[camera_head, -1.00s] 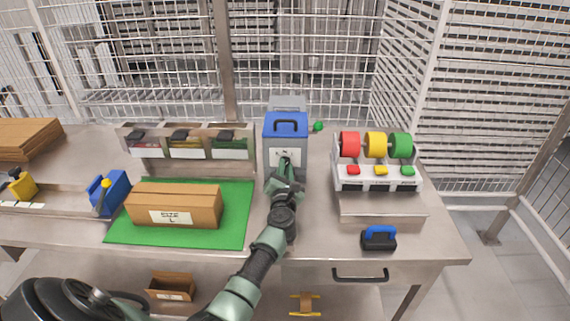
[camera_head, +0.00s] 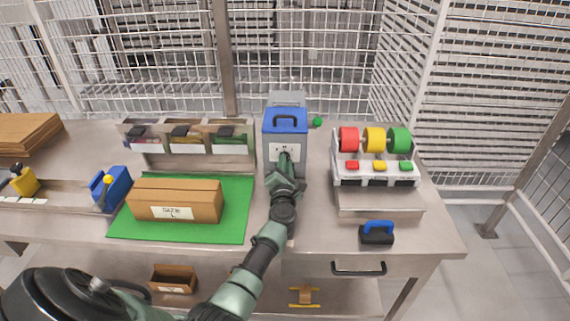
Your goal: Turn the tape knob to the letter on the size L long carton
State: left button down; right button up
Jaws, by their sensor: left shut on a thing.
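The long carton (camera_head: 190,198) is brown and lies on the green mat (camera_head: 236,222). Its white label (camera_head: 171,213) reads SIZE with a letter below it, too small to read surely now. The grey box with a blue lid (camera_head: 286,121) stands at the middle back, with a white panel (camera_head: 275,153) on its front. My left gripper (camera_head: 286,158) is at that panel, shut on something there. The gripper and arm hide the thing held and part of the panel, so I cannot tell the knob's setting. My right gripper is not in view.
A tape rack (camera_head: 374,172) with red, yellow and green rolls stands to the right. A blue-handled tool (camera_head: 377,233) lies near the front edge. A bin rack (camera_head: 190,145) stands behind the mat. A blue dispenser (camera_head: 112,189) is left of the carton.

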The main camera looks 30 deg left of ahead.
pick_arm(q)
jog(key=c, duration=1.4)
grip_release()
jog(key=v, duration=0.7)
jog(key=shift+s+d, duration=0.2)
jog(key=shift+s, duration=0.15)
jog(key=shift+d, duration=0.1)
